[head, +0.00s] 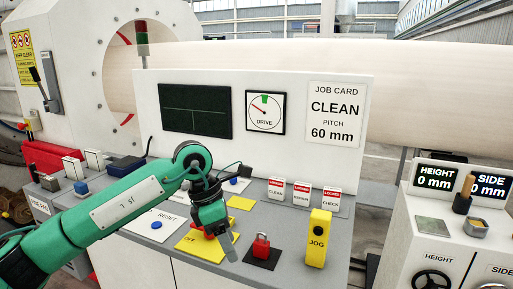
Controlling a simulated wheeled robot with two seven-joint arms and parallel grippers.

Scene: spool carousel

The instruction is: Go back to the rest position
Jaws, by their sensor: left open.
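My left gripper (226,236) comes in from the left on a green arm and hangs over the grey console top (290,236). Its jaws point down above the yellow pad (201,247), and nothing shows between them. A red object (202,232) on the pad is partly hidden behind the gripper. A red padlock (261,246) on a black square is just right of the gripper, apart from it. My right gripper is out of view.
A yellow JOG box (318,238) stands at the console's front right. Three tagged blocks, CLEAN (276,189), REPAIR (302,194) and CHECK (331,199), stand behind. The job card (336,112) reads CLEAN, 60 mm. A separate HEIGHT/SIDE console (446,226) is at the right.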

